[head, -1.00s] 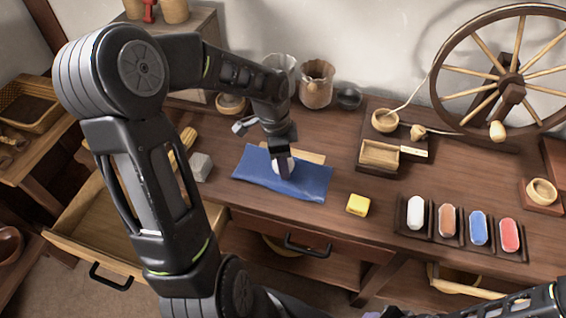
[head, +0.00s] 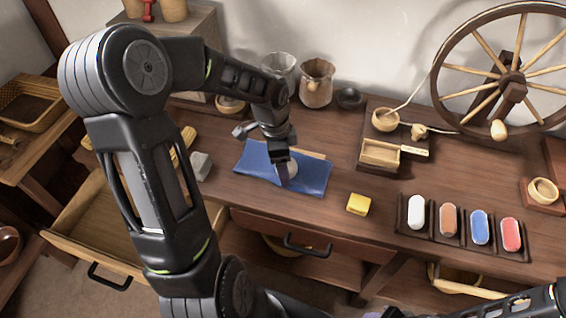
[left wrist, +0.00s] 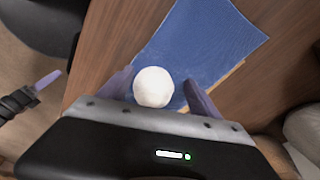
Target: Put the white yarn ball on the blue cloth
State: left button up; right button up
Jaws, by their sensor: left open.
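The white yarn ball (head: 293,170) rests on the blue cloth (head: 314,181), which lies flat on the bench. In the left wrist view, the ball (left wrist: 153,87) sits between the two spread fingers of my left gripper (left wrist: 158,93), over the blue cloth (left wrist: 205,40). My left gripper (head: 284,180) is low over the cloth, pointing down, and open. In the head view one finger partly hides the ball. Of my right gripper, one purple finger (left wrist: 48,80) shows at the left of the wrist view; its opening cannot be told.
A yellow block (head: 358,204) lies right of the cloth and a grey block (head: 200,166) left of it. A tray of coloured pieces (head: 462,243), a small wooden box (head: 381,154) and a spinning wheel (head: 505,85) stand at the right. A drawer (head: 90,232) stands open at the left.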

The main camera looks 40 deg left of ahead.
pick_arm(q)
jog(key=shift+r, duration=0.1)
jog(key=shift+r+p, duration=0.35)
jog(key=shift+r, duration=0.2)
notch_tip(320, 180, up, 12)
jog(key=a+p, duration=0.1)
jog(key=shift+s+f, duration=0.25)
jog(key=shift+s, duration=0.2)
jog(key=shift+f+p, duration=0.1)
jog(key=shift+p, duration=0.2)
